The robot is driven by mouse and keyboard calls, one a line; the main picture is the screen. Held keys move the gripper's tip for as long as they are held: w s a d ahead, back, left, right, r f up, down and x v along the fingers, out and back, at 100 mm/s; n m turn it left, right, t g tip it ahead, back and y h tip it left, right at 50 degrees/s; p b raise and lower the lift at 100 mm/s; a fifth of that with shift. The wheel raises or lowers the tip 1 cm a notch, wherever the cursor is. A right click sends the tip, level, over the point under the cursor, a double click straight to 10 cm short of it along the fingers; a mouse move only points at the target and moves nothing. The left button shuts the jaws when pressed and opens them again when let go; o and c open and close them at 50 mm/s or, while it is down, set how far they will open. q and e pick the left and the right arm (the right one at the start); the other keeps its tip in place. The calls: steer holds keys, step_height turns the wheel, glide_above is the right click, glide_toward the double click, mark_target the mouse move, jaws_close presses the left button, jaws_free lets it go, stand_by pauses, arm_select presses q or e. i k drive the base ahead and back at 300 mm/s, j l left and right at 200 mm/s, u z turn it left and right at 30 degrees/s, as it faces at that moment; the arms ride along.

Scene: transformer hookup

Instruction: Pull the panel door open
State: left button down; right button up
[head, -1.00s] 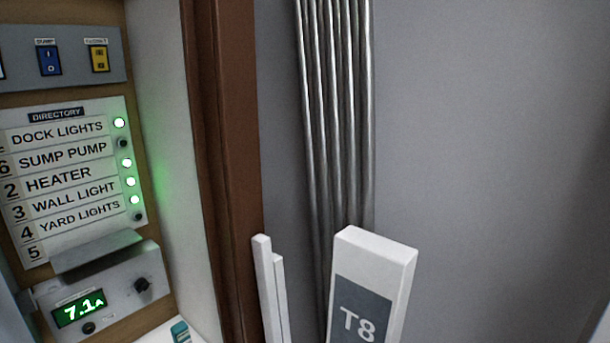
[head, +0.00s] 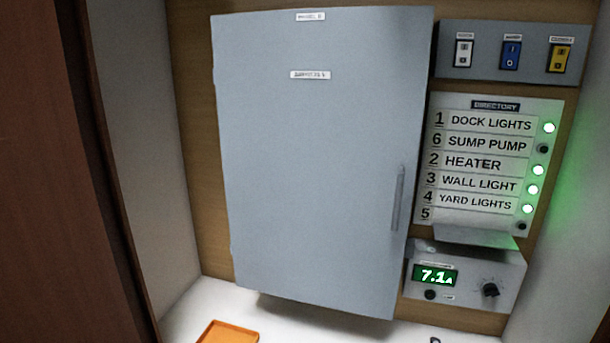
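The panel door (head: 310,170) is a large blue-grey sheet on the wooden back wall, at the middle of the head view. It looks shut. Its vertical bar handle (head: 397,198) is on the right side, below mid-height. Hinge-like bumps show along the left edge. Two small white labels are near its top, too small to read surely. Neither of my grippers is in the head view.
Right of the door are a switch box (head: 514,52), a directory board (head: 487,165) with several green lights, and a meter box (head: 464,278) reading 7.1A. An orange tray (head: 228,332) lies on the white counter (head: 290,318) below. A brown post (head: 60,170) stands at left.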

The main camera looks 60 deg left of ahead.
mark_target(320, 111)
steer(key=u, duration=1.85)
